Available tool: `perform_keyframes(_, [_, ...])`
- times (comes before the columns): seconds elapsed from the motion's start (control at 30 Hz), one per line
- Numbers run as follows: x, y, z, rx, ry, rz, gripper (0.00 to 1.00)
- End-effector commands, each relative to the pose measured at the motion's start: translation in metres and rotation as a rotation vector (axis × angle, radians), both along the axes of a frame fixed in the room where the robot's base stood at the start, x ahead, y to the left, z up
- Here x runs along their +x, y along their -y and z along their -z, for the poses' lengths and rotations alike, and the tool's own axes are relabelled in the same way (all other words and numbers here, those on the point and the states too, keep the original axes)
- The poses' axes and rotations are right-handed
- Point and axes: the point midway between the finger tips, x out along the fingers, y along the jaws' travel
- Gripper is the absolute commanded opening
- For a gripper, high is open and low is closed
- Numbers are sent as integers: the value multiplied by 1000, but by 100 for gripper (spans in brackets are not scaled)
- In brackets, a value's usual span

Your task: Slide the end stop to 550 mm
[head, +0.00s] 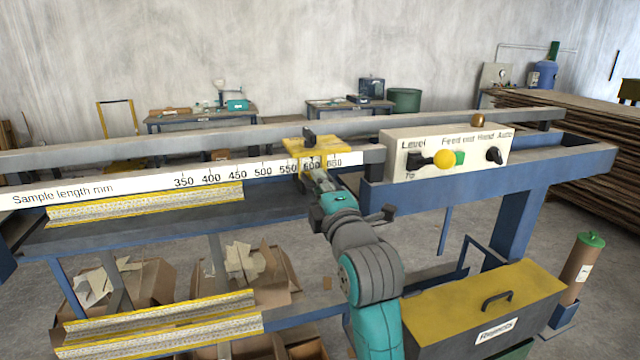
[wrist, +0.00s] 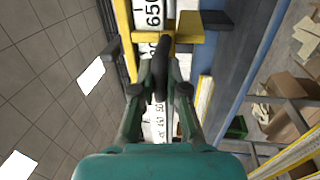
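The yellow end stop (head: 328,148) sits on the rail over the white length scale (head: 225,178), near the 550, 600 and 650 marks. Its exact reading cannot be told. In the wrist view the yellow stop (wrist: 190,27) crosses the scale (wrist: 148,14) just below the 650 mark, and a figure beneath is partly covered. A dark upright handle (wrist: 161,70) of the stop stands between the fingers of my gripper (wrist: 161,72), which look closed in on it. In the head view my gripper (head: 318,182) is at the stop's near side and hides part of it.
A control box (head: 445,155) with knobs and a yellow button stands right of the stop. Yellow-edged strips (head: 150,205) lie on the bench to the left. A yellow-topped rejects bin (head: 485,300) stands below right. Cardboard boxes (head: 155,285) are under the bench.

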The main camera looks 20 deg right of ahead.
Motion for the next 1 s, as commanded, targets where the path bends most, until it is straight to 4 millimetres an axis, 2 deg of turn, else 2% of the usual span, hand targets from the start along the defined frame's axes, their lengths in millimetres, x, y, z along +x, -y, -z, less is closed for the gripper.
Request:
perform_keyframes(0.2, [0,-3,1,0,-1,-1,0])
perform_keyframes(0.43, [1,-36,1,0,-2,-5,0])
perform_keyframes(0.57, [0,-48,1,0,-2,-3,0])
perform_keyframes(0.9, [0,-50,1,0,-2,0,0])
perform_keyframes(0.93, [0,-50,1,0,-2,0,20])
perform_keyframes(1.0, [0,-50,1,0,-2,0,38])
